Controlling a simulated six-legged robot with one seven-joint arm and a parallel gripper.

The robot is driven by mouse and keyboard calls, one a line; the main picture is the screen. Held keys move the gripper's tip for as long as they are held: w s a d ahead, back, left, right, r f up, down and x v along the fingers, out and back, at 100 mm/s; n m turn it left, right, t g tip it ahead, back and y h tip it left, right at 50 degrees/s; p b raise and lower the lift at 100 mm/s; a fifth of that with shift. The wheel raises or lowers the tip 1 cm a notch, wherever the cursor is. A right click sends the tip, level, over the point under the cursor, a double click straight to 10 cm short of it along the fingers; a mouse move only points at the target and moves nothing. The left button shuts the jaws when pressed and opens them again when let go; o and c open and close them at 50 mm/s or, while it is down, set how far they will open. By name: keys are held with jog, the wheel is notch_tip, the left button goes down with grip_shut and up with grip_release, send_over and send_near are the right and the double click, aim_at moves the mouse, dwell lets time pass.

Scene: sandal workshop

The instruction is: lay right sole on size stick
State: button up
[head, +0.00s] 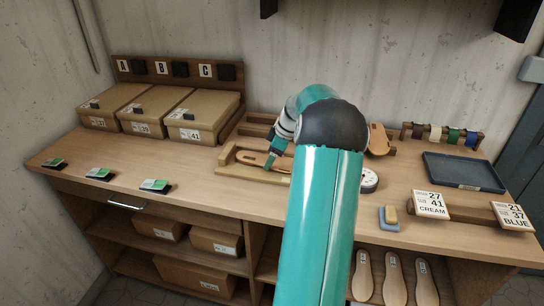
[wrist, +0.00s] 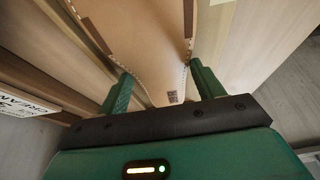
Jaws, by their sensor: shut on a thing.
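My gripper (head: 271,162) is at the size stick (head: 238,171), a pale wooden bar with an upright block at its left end. It is shut on a tan sole (head: 249,157), which lies at or just over the stick; contact with it cannot be told. In the wrist view, the sole (wrist: 140,38) has stitched edges and a small printed mark, and sits between the green fingertips of my gripper (wrist: 163,88). My arm hides the right part of the stick. Another tan sole (head: 378,139) leans on a rack at the right.
Boxes (head: 196,117) stand at the back left, with green-marked cards (head: 155,185) in front. A round white dial (head: 369,180), a dark tray (head: 463,171), a sponge-like block (head: 389,217) and number cards (head: 430,204) are at the right.

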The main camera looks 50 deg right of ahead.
jog(key=shift+f, duration=0.1)
jog(key=o, duration=0.8)
jog(key=shift+c, duration=0.2)
jog(key=v, duration=1.2)
jog(key=w+a+r+m+h, duration=0.1)
jog(key=w+a+r, duration=0.1)
jog(key=a, duration=0.7)
jog(key=w+a+r, duration=0.1)
jog(key=a+r, duration=0.2)
jog(key=a, duration=0.6)
jog(key=w+a+r+m+h, duration=0.1)
jog(key=w+a+r, duration=0.1)
jog(key=a, duration=0.7)
jog(key=s+a+f+m, duration=0.1)
jog(key=s+a, duration=0.4)
jog(key=a, duration=0.2)
jog(key=s+a+f+t, duration=0.1)
jog(key=s+a+f, duration=0.1)
jog(key=s+a, duration=0.3)
jog(key=s+a+f+m, duration=0.1)
jog(key=s+a, duration=0.4)
jog(key=a, duration=0.6)
jog(key=shift+a+f+m+t, duration=0.15)
jog(key=shift+a+m+t, duration=0.1)
jog(key=shift+m+t, duration=0.05)
